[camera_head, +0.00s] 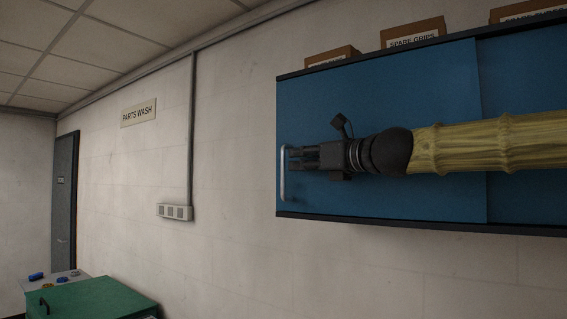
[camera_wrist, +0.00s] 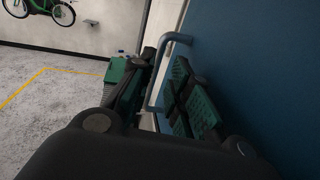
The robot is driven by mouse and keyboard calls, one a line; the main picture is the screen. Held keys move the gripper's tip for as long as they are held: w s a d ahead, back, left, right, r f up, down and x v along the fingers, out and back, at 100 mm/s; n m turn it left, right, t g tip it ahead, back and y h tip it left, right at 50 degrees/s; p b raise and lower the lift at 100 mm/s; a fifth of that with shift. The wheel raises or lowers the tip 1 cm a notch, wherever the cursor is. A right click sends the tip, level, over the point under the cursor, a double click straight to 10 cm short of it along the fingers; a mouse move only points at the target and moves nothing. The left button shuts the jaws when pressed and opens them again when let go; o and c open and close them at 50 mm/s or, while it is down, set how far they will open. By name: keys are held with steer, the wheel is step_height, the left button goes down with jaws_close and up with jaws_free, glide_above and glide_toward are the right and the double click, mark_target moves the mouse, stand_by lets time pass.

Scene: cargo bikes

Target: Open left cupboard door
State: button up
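The blue wall cupboard shows in the head view, and its left door (camera_head: 380,105) looks shut, flush with the panel to its right. A pale vertical bar handle (camera_head: 283,175) is at the door's left edge. My gripper (camera_head: 292,158) reaches in from the right with its fingertips at the handle's upper half. In the wrist view the fingers (camera_wrist: 155,95) are apart, with green ridged pads. The handle (camera_wrist: 158,75) stands between them, with a gap to the pads visible. The blue door face (camera_wrist: 255,65) lies close beside the right finger.
Boxes (camera_head: 412,34) labelled spare grips stand on the cupboard top. A conduit runs down the wall to a socket box (camera_head: 175,212). A green-topped unit (camera_head: 95,298) is low at left. Open floor (camera_wrist: 40,105) and a green bike (camera_wrist: 40,8) show in the wrist view.

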steer(key=shift+x, duration=3.2)
steer(key=shift+a+r, duration=0.1)
steer(key=shift+a, duration=0.05)
steer(key=shift+c, duration=0.2)
jaws_close()
